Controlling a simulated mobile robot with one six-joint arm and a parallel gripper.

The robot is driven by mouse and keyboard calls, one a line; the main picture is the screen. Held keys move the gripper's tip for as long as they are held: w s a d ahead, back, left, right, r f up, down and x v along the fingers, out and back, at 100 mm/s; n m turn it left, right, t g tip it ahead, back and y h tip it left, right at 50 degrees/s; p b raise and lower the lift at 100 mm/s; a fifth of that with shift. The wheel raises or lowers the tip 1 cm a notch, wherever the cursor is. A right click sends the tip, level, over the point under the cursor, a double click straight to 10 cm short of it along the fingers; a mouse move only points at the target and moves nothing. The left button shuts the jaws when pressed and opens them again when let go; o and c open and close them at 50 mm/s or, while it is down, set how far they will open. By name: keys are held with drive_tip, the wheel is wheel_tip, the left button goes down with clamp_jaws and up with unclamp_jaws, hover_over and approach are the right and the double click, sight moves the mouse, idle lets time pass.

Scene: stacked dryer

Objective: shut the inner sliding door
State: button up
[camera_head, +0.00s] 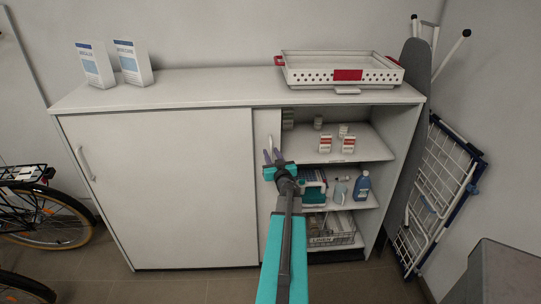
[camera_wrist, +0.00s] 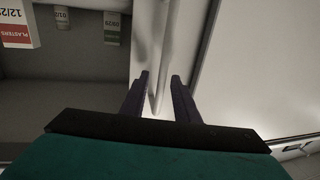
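The white cabinet has a large outer sliding door (camera_head: 160,185) covering its left side. The inner sliding door (camera_head: 264,125) shows as a narrow white strip just right of it; the rest is hidden behind the outer door. The right part of the cabinet stands open. My gripper (camera_head: 272,156) is in front of this strip, at the lower end of its slim upright handle (camera_head: 270,143). In the wrist view, my gripper's two dark fingers (camera_wrist: 163,92) are spread, with the pale handle bar (camera_wrist: 160,65) between them. I see gaps beside the bar; whether a finger touches it is unclear.
Open shelves (camera_head: 350,150) hold small boxes, bottles and a wire basket (camera_head: 333,232). A white tray (camera_head: 340,70) and two cartons (camera_head: 133,62) stand on top. An ironing board (camera_head: 412,90) and drying rack (camera_head: 440,195) lean at right. A bicycle (camera_head: 40,215) stands at left.

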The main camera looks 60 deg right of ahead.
drive_tip(key=shift+d, duration=0.1)
clamp_jaws()
